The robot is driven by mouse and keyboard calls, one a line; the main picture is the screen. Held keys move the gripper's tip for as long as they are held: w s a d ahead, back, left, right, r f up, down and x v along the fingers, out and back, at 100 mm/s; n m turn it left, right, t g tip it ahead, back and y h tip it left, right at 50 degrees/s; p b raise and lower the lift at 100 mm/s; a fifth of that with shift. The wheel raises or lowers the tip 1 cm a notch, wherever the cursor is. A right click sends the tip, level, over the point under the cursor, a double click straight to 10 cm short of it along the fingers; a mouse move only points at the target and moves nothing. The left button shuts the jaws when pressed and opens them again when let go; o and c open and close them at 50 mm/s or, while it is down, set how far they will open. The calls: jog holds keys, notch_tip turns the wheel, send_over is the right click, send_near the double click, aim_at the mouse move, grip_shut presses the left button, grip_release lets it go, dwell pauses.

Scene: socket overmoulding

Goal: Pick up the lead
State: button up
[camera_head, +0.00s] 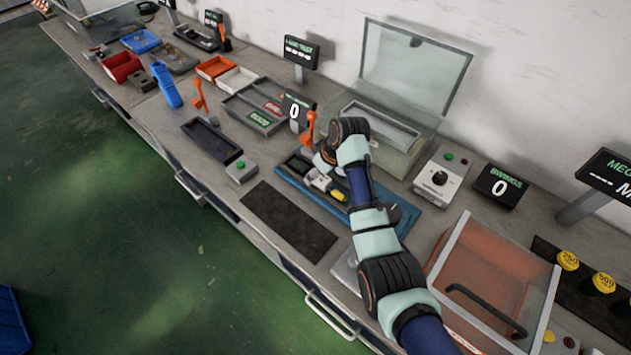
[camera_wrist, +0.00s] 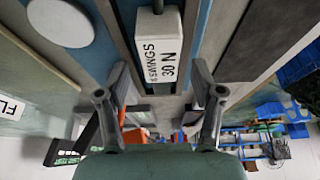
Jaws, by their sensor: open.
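I cannot make out the lead with certainty in either view. My gripper (camera_wrist: 160,98) is open, its two fingers apart, with no held thing visible between them. A white block with a printed label reading "30 N" and "swings" (camera_wrist: 165,50) lies beyond and between the fingers. In the head view my wrist hangs over a blue tray (camera_head: 388,232) and hides part of it. A small white and grey item with a yellow end (camera_head: 328,185) lies on that tray beside my wrist. My fingertips cannot be made out in the head view.
An orange lever (camera_head: 308,130) stands close behind my wrist. A clear-lidded box (camera_head: 415,70) is behind the arm, and a control box with a knob (camera_head: 438,178) is to the right. A clear-walled orange bin (camera_head: 485,265) is front right. A dark mat (camera_head: 288,222) lies bare in front.

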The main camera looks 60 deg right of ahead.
jog(key=shift+w+f, duration=0.2)
jog(key=shift+f, duration=0.25)
grip_shut()
jog(key=shift+r, duration=0.1)
